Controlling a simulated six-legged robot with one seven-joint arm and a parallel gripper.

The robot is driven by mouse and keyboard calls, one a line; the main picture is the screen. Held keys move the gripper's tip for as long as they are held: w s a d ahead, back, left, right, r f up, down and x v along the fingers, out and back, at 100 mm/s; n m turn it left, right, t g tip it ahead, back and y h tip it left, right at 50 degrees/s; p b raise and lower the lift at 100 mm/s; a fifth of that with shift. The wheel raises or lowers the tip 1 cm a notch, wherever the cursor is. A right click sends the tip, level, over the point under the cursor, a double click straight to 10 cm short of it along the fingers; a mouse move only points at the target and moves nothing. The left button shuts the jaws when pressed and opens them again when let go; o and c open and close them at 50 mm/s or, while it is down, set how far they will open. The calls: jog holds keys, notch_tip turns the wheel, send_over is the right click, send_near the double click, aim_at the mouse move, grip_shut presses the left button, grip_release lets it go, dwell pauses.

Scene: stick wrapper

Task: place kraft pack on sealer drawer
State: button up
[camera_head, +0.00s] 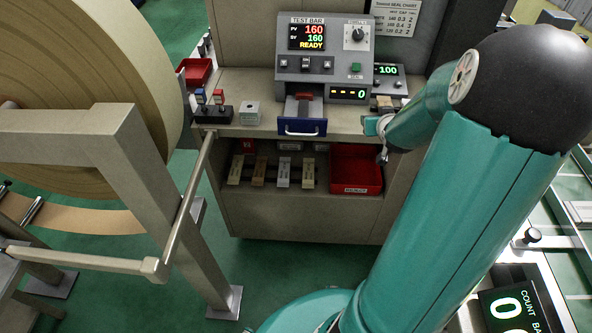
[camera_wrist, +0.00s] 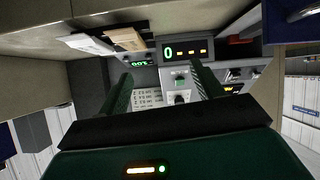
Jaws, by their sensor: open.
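A tan pack that looks like kraft (camera_wrist: 125,39) lies beside a white pack (camera_wrist: 86,44) at the bench edge in the wrist view, which appears upside down. In the head view the tan pack (camera_head: 383,102) is small and partly hidden by my arm. The sealer drawer (camera_head: 302,127) has a blue front with a pale handle, below the control box, and stands out from the bench front. My gripper (camera_wrist: 160,73) is open, with nothing between its fingers, apart from the packs. In the head view my gripper (camera_head: 379,129) is at the bench's front edge, right of the drawer.
The sealer's control box (camera_head: 322,60) stands above the drawer. A switch box (camera_head: 212,114) and a small grey block (camera_head: 250,112) are left of it. Below, a shelf holds several small packs (camera_head: 258,171) and a red bin (camera_head: 356,170). A large roll (camera_head: 90,70) and its frame fill the left.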

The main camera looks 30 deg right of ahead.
jog(key=a+r+n+g+y, duration=0.1)
jog(key=a+r, duration=0.2)
jog(key=a, duration=0.3)
jog(key=a+r+n+g, duration=0.1)
jog(key=a+r, duration=0.3)
jog(key=a, duration=0.3)
jog(key=s+a+r+y, duration=0.1)
jog(key=s+a+r, duration=0.2)
jog(key=a, duration=0.6)
jog(key=s+a+r+n+g+y, duration=0.1)
jog(key=s+a+r, duration=0.2)
jog(key=s+a, duration=0.4)
jog(key=shift+s+a+g+y, duration=0.3)
jog(key=shift+s+a+y, duration=0.1)
jog(key=shift+a, duration=0.5)
jog(key=shift+o, duration=0.5)
jog(key=s+a+n+g+y, duration=0.1)
jog(key=s+a+y, duration=0.1)
jog(key=s+a, duration=0.3)
jog(key=shift+s+a+r+n, duration=0.2)
jog(key=shift+s+r+n, duration=0.1)
jog(key=shift+s, duration=0.6)
jog(key=shift+w, duration=0.15)
